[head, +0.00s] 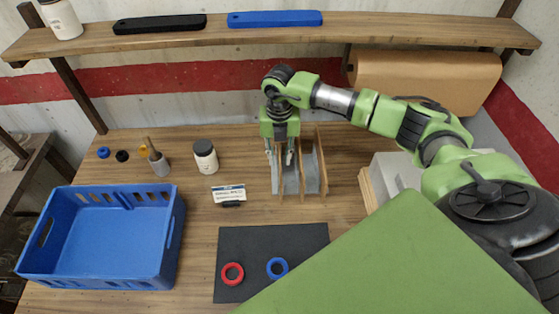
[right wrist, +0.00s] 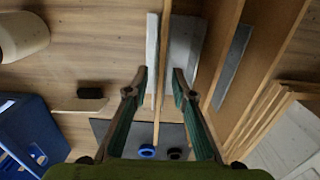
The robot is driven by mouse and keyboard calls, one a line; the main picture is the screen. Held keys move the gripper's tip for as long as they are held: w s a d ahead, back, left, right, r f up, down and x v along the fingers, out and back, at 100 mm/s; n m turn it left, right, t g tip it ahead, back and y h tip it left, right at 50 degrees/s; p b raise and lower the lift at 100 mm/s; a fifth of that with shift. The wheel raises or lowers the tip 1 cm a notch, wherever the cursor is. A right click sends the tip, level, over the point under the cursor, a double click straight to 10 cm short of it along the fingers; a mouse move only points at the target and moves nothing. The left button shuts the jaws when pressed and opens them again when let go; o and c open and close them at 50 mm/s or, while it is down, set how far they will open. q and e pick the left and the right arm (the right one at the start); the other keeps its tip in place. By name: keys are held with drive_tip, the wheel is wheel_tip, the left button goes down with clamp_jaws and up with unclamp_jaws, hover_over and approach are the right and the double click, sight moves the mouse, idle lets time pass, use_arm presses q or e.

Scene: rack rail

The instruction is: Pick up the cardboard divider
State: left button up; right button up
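The cardboard divider (right wrist: 161,62) shows in the right wrist view as a thin brown upright sheet between my right gripper's fingers. In the head view, thin brown panels and grey sheets stand side by side in a small group (head: 311,172) on the table. My right gripper (head: 280,158) points down over the left part of this group. In the right wrist view, my right gripper (right wrist: 160,72) is open, with one finger on each side of the divider and gaps visible. The divider's lower edge is hidden. My left gripper is not in view.
A blue crate (head: 168,254) stands at the left. A white jar (head: 205,157) and a small sign (head: 229,194) stand left of the panels. A dark mat (head: 253,242) with a red ring and a blue ring lies in front. A wooden shelf (head: 370,29) runs above.

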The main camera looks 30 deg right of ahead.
clamp_jaws()
drive_tip(key=shift+r, duration=0.1)
drive_tip(key=shift+r, duration=0.3)
wheel_tip(320, 180, up, 8)
drive_tip(key=b, duration=0.3)
drive_tip(key=shift+r, duration=0.65)
drive_tip(key=shift+r, duration=0.5)
